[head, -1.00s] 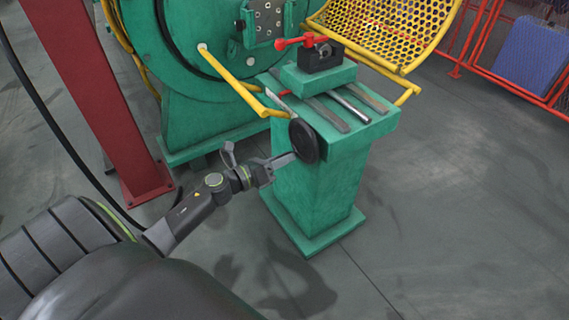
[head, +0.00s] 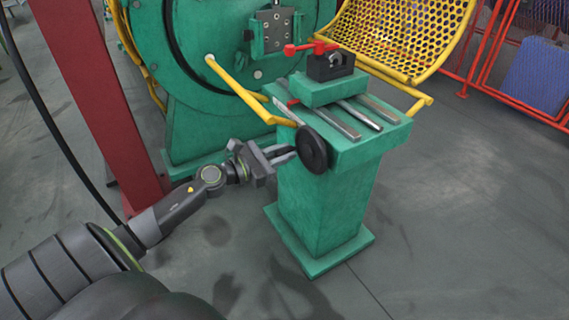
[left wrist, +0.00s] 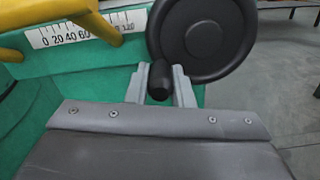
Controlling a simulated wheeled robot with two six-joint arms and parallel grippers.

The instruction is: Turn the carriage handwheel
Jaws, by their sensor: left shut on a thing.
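The carriage handwheel (head: 312,150) is a black disc on the near left side of the green pedestal's top. In the left wrist view the handwheel (left wrist: 202,38) fills the upper middle, with its short black crank grip (left wrist: 160,82) pointing towards the camera at its lower left. My left gripper (head: 290,153) reaches the wheel's left side. In the left wrist view my left gripper (left wrist: 161,84) has its two grey fingers on either side of the crank grip, shut on it. My right gripper is not in view.
The green pedestal (head: 325,205) carries rails and a black block with a red lever (head: 312,47). A yellow bar (head: 235,90) runs close above the left gripper. A scale (left wrist: 85,30) is beside the wheel. A red post (head: 100,90) stands left. Floor at right is clear.

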